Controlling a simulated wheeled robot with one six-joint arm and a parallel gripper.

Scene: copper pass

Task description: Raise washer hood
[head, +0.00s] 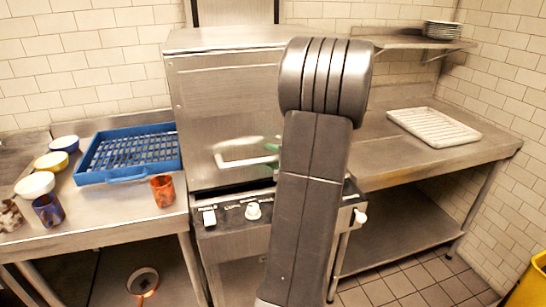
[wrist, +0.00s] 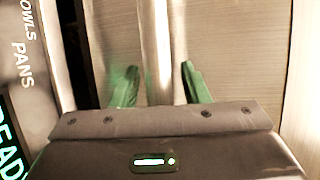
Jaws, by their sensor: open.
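The washer hood (head: 220,100) is a brushed steel box front, standing over the washer's control panel (head: 235,213). It looks lowered. A pale horizontal handle (head: 235,160) crosses its lower front, its right part hidden behind my arm. In the wrist view the handle (wrist: 157,45) is a bright bar running up the picture between the two green fingers of my gripper (wrist: 160,88). The gripper is open, with a gap on each side of the bar. In the head view only a bit of green finger shows at the handle's right end.
A blue rack (head: 128,178), several bowls (head: 35,185) and cups (head: 162,190) stand on the left counter. A white tray (head: 433,127) lies on the right counter (head: 400,170). A shelf (head: 415,42) holds stacked plates (head: 443,30). Control knobs (head: 253,211) project below the handle.

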